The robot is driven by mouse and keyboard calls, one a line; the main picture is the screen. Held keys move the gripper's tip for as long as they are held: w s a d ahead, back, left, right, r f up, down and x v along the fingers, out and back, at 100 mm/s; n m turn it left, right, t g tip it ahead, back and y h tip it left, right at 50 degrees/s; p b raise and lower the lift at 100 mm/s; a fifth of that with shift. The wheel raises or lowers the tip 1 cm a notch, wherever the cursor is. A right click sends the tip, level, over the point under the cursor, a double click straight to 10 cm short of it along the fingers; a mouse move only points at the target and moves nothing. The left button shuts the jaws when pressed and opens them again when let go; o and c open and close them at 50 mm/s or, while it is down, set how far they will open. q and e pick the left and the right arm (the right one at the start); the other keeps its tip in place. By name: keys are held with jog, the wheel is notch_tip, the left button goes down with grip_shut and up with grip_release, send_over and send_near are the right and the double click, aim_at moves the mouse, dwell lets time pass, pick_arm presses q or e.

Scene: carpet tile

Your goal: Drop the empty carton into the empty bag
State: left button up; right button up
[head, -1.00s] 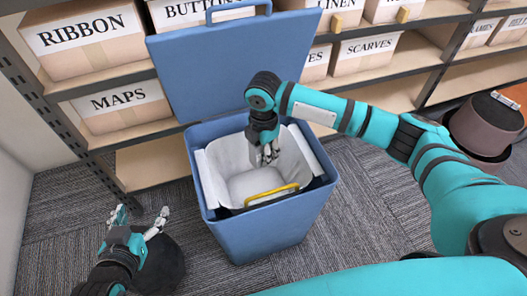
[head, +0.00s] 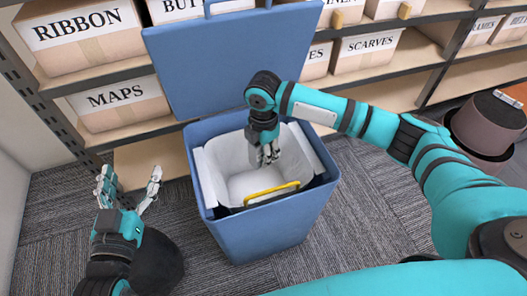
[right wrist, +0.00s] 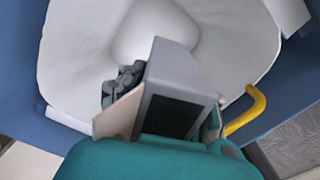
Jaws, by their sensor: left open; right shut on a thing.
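The bag is a pale liner (head: 293,150) standing open inside a blue bin (head: 262,235), with no contents visible; it also fills the top of the right wrist view (right wrist: 75,50). My right gripper (head: 267,155) points down into the bag's mouth. In the right wrist view it is shut on a small grey box with a dark face, apparently the carton (right wrist: 180,70), held above the pale bottom. The carton is hard to make out in the head view. My left gripper (head: 128,190) is open and empty, left of the bin.
The blue lid (head: 235,65) stands raised behind the bin. A yellow handle (head: 271,193) lies at the near rim. Shelves with labelled boxes (head: 110,100) stand behind. A brown round container (head: 483,128) is at right. Carpet right of the bin is clear.

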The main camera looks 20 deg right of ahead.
jog(key=o, duration=0.8)
jog(key=shift+r, duration=0.15)
notch_tip(320, 180, up, 12)
jog(key=shift+f, duration=0.1)
